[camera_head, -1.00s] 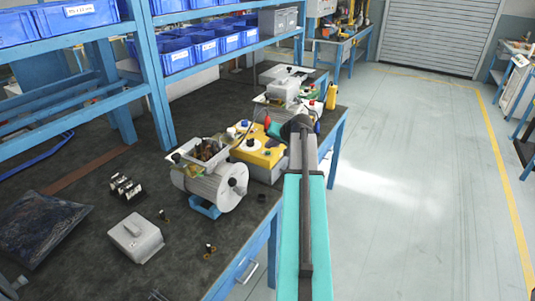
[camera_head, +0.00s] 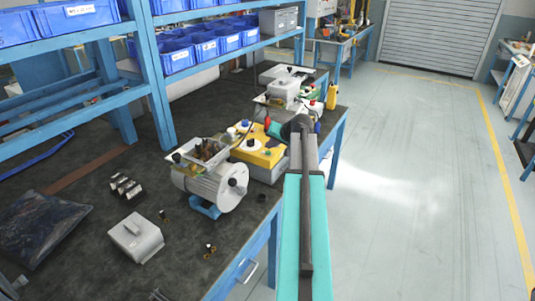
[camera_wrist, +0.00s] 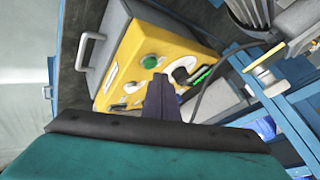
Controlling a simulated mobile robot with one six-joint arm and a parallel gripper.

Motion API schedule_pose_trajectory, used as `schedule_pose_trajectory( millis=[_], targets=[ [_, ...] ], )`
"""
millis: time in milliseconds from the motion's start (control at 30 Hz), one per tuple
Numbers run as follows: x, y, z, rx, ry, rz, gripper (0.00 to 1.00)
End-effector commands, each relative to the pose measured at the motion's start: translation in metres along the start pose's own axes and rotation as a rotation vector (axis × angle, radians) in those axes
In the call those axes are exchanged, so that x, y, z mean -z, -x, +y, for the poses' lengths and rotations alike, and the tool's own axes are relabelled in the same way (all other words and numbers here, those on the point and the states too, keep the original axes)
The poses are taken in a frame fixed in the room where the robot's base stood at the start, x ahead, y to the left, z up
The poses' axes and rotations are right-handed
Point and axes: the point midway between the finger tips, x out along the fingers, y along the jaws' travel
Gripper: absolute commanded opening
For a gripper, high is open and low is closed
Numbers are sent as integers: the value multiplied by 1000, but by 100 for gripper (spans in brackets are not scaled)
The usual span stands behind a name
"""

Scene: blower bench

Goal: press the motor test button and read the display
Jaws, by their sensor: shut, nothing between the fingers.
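The yellow-topped test box (camera_head: 272,159) stands at the bench's right edge, beside the grey motor (camera_head: 222,190) in the head view. In the wrist view its yellow panel (camera_wrist: 118,62) fills the upper middle. The panel carries a round green button (camera_wrist: 149,62), a dark part on a white disc, and a small bright green patch (camera_wrist: 201,75). I cannot read any display text. My gripper (camera_wrist: 160,80) is shut and empty; its dark fingertips overlap the panel just below the green button. I cannot tell whether they touch it.
A grey handle (camera_wrist: 90,50) juts from the box's side, and a dark cable runs beside the panel. A grey lidded box (camera_head: 136,238) and a dark bag (camera_head: 40,228) lie on the bench. Blue bins (camera_head: 178,56) fill the shelf behind. The floor at right is clear.

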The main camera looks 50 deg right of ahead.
Motion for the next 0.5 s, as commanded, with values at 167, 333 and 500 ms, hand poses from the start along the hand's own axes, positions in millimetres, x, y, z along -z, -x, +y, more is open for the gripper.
schedule_pose_trajectory(
  millis=[167, 333, 500],
  targets=[
    [0, 0, 0, 0, 0, 0, 0],
    [-1, -2, 1, 0, 0, 0, 0],
    [-3, -5, 3, 0, 0, 0, 0]
  ],
)
